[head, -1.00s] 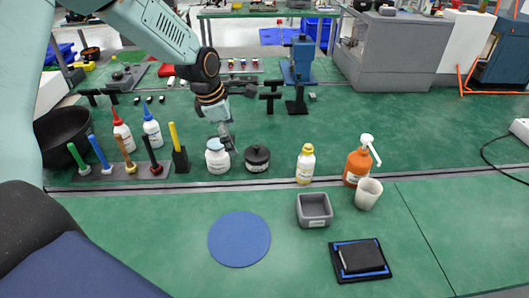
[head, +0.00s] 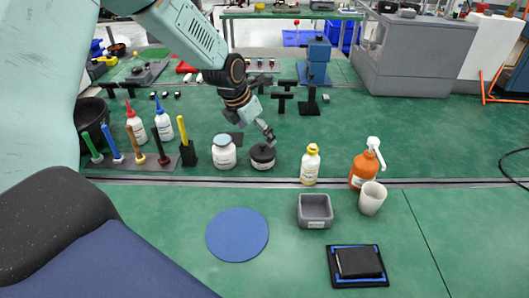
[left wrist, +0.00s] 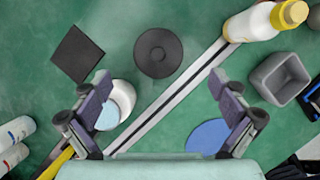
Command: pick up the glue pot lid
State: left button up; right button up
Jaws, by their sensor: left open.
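A squat black pot (head: 263,165) stands on the green bench, with a round black lid (head: 262,152) on it; I take this to be the glue pot. The left wrist view shows the lid (left wrist: 158,52) from above, a dark disc with a small knob in its middle. My left gripper (head: 268,136) is just above the lid, pointing down, and partly hides it. In the left wrist view the gripper's (left wrist: 160,79) fingers are wide apart with nothing between them, and the lid lies beyond the fingertips. My right gripper is not in view.
A white jar (head: 224,154) stands close left of the pot, and a dark square plate (left wrist: 77,53) lies behind. A yellow-capped bottle (head: 310,165) and an orange pump bottle (head: 361,168) stand to the right. A grey bin (head: 314,210) and blue disc (head: 237,235) are in front.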

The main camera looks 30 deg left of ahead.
aim_at(260, 147)
pick_arm(q)
jog(key=x, duration=0.1)
jog(key=b+x, duration=0.2)
jog(key=x, duration=0.1)
jog(key=shift+s+a+f, duration=0.2)
jog(key=shift+s, duration=0.15)
jog(key=shift+w+d+f+b, duration=0.15)
jog(key=shift+f+b, duration=0.15)
jog(key=shift+f, duration=0.05)
jog(key=shift+w+f, duration=0.2)
jog(key=shift+f, duration=0.15)
jog(key=shift+w+f, duration=0.25)
jog(key=shift+f, duration=0.05)
jog(key=shift+r, duration=0.1)
jog(key=shift+s+r, duration=0.15)
jog(key=shift+s, duration=0.05)
jog(key=c, duration=0.3)
jog(key=shift+w, duration=0.2)
jog(key=c, duration=0.5)
jog(key=shift+s, duration=0.15)
jog(key=shift+c, duration=1.2)
